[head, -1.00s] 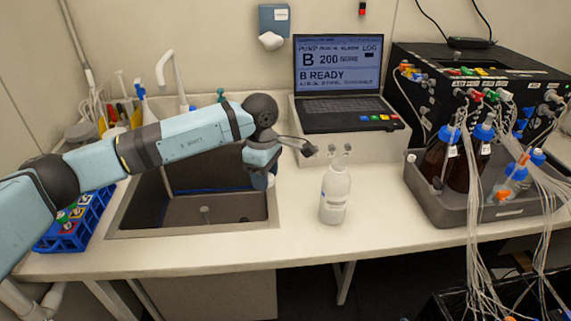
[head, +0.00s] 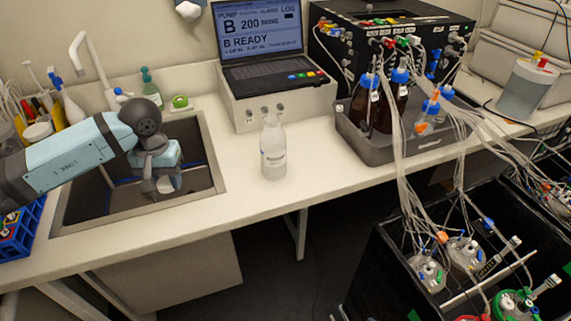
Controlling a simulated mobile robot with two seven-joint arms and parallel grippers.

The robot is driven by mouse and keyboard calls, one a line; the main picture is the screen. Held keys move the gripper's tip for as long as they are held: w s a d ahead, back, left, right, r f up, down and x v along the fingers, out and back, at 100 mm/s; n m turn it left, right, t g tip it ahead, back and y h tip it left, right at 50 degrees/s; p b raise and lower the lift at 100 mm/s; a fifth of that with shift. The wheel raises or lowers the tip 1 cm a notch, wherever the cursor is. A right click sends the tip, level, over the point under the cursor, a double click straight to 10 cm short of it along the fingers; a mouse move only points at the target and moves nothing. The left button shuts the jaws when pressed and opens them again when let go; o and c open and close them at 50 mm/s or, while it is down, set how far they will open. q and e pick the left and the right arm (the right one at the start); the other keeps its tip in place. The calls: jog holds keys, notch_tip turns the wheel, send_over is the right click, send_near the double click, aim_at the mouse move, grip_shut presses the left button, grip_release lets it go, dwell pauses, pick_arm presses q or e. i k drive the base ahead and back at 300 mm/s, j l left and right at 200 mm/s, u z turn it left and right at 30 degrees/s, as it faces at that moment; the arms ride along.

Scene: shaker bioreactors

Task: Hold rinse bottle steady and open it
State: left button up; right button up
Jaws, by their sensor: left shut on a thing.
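The rinse bottle (head: 273,153), translucent white with a pale label, stands upright on the bench between the sink and the laptop stand. Its narrow top is pale, and I cannot tell whether a cap is on it. My left gripper (head: 162,184) is over the sink, to the left of the bottle and apart from it, pointing down. It is shut on a small white thing (head: 171,183), mostly hidden by the fingers and too small to identify. My right gripper is not in view.
The sink (head: 205,195) lies under my left gripper. A laptop (head: 262,45) stands on a white box behind the bottle. A grey tray (head: 375,150) with brown bottles and tubing is to the right. The bench front around the bottle is clear.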

aim_at(272, 138)
jog(key=k+l+z, duration=0.1)
jog(key=k+z, duration=0.4)
jog(key=i+j+z, duration=0.15)
jog(key=z, duration=1)
jog(key=i+j, duration=0.1)
jog(key=j, duration=0.75)
jog(key=i+j, duration=0.15)
jog(key=j, duration=0.3)
